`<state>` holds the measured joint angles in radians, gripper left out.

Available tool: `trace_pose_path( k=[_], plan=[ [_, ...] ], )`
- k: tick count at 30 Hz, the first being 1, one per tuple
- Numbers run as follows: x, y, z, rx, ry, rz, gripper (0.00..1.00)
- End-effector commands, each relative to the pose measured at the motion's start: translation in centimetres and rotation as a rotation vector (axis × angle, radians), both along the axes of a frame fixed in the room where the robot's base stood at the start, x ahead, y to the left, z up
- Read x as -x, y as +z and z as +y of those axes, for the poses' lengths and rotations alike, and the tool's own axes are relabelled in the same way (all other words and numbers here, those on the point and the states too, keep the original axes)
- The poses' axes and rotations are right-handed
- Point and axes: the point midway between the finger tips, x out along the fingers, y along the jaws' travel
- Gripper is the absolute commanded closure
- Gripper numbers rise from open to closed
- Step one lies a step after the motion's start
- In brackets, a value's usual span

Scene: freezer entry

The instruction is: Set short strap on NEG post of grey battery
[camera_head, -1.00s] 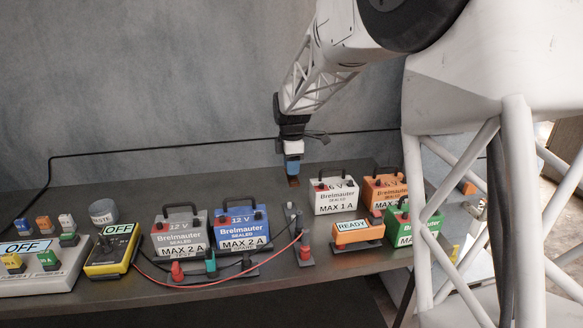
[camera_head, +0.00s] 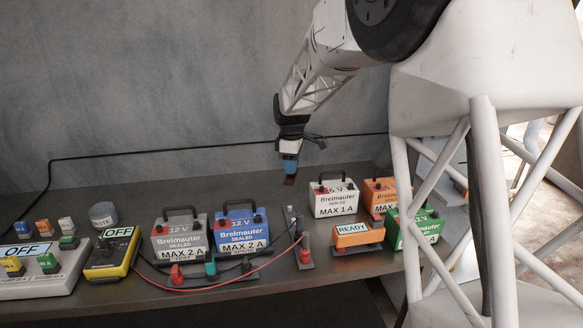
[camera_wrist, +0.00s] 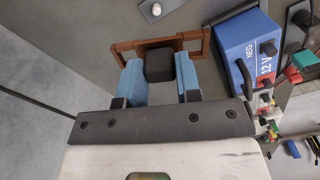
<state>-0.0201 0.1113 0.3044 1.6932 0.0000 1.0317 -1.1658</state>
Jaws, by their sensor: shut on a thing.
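My gripper (camera_head: 289,175) hangs above the rear of the bench, right of and behind the blue battery. In the wrist view its blue fingers (camera_wrist: 160,80) are shut on the dark grip block of a brown, copper-like strap (camera_wrist: 126,50), which spreads out to both sides of the block. The strap's lower end (camera_head: 289,181) shows small below the fingers in the head view. The grey battery (camera_head: 180,240) stands left of the blue battery, apart from my gripper. It has a red post at left and a dark post at right; its NEG lettering is not readable. It is not identifiable in the wrist view.
The blue battery (camera_head: 240,232) stands close beside the grey one and shows a NEG label in the wrist view. Red and black leads run in front to a clip stand. White (camera_head: 334,200), orange and green batteries and a READY box (camera_head: 358,234) stand right. A yellow meter (camera_head: 110,253) stands left.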

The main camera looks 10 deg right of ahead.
Motion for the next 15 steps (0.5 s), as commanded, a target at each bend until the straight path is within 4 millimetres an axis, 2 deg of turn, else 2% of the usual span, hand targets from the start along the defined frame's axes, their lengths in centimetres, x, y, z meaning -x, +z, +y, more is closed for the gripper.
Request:
trace_pose_path(
  k=[15],
  plan=[
    [-3.7, -0.4, -0.7, 0.0, -0.591, 0.001, 0.94]
  ],
)
